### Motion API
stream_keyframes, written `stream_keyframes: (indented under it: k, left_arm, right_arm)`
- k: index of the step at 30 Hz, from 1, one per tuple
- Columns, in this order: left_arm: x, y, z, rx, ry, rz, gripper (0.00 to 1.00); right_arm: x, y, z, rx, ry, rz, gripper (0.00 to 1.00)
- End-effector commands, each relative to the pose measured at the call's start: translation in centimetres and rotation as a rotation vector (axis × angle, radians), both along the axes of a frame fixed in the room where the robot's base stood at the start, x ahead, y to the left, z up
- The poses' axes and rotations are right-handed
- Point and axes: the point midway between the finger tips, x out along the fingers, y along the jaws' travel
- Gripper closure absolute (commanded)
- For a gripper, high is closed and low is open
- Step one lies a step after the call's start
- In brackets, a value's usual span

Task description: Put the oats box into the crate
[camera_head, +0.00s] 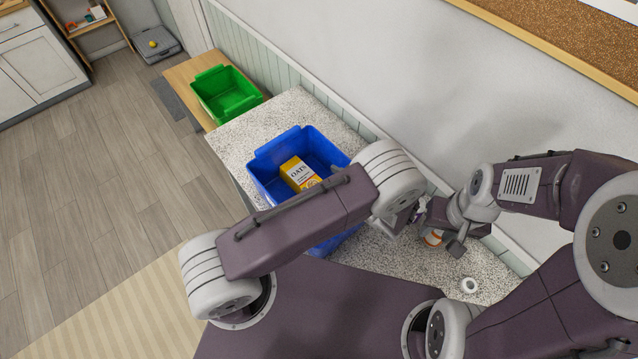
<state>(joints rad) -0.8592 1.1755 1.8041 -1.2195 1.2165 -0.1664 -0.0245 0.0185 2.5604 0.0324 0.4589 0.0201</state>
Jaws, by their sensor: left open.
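The yellow and white oats box (299,173) lies inside the blue crate (274,151) on the speckled counter, its label facing up. My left arm crosses in front of the crate and hides its near part and the lower end of the box. My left gripper (408,217) is open, to the right of the crate and apart from the box; my wrist partly hides it. My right gripper (465,240) is over the counter further right, beside a small white and orange jar (433,238). Its jaw state is unclear.
A green crate (226,94) stands on a wooden bench (190,78) beyond the counter's far end. A small white round item (469,285) lies on the counter (384,262) at the right. The wall runs close behind the counter.

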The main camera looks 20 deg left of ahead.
Motion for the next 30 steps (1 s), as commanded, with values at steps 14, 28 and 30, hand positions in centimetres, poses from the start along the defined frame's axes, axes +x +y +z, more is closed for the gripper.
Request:
stream_keyframes:
  k: [14,28,30]
  left_arm:
    - [-12.6,6.9,7.9,-1.021,-0.405,1.447,0.09]
    - [-12.3,6.7,10.8,-1.343,-0.741,1.823,0.09]
    - [-12.3,6.7,10.8,-1.342,-0.739,1.822,0.09]
  right_arm:
    - [0.0,0.0,0.0,0.000,0.000,0.000,0.64]
    - [0.0,0.0,0.0,0.000,0.000,0.000,0.64]
    - [0.0,0.0,0.0,0.000,0.000,0.000,0.64]
